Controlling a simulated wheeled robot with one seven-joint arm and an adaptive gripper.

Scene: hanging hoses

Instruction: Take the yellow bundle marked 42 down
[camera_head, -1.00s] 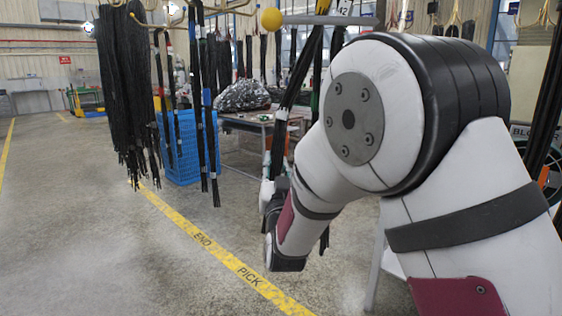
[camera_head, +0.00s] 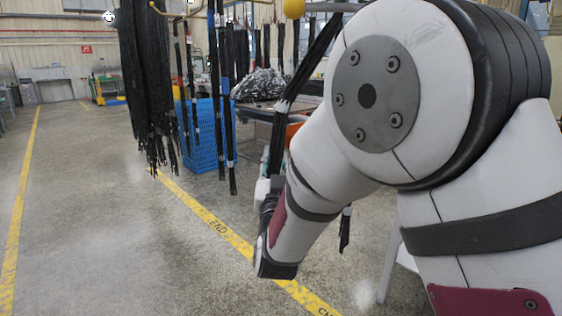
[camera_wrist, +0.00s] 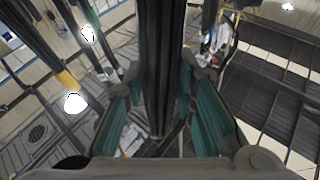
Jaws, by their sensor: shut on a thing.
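A long black hose bundle (camera_head: 313,62) with a pale band runs slanting down to my gripper in the head view. My gripper (camera_wrist: 160,95) is shut on this black bundle (camera_wrist: 160,35), which passes between its teal finger pads in the wrist view. In the head view the gripper (camera_head: 272,186) is partly hidden by my arm. The bundle's lower end (camera_head: 345,230) hangs out below my forearm. A yellow band (camera_wrist: 67,78) shows on another strand in the wrist view.
Thick black hoses (camera_head: 147,85) and thinner bundles (camera_head: 222,90) hang to the left. A blue crate (camera_head: 203,137) stands behind them, beside a table (camera_head: 258,113). The floor at left is open, with yellow lines (camera_head: 205,216).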

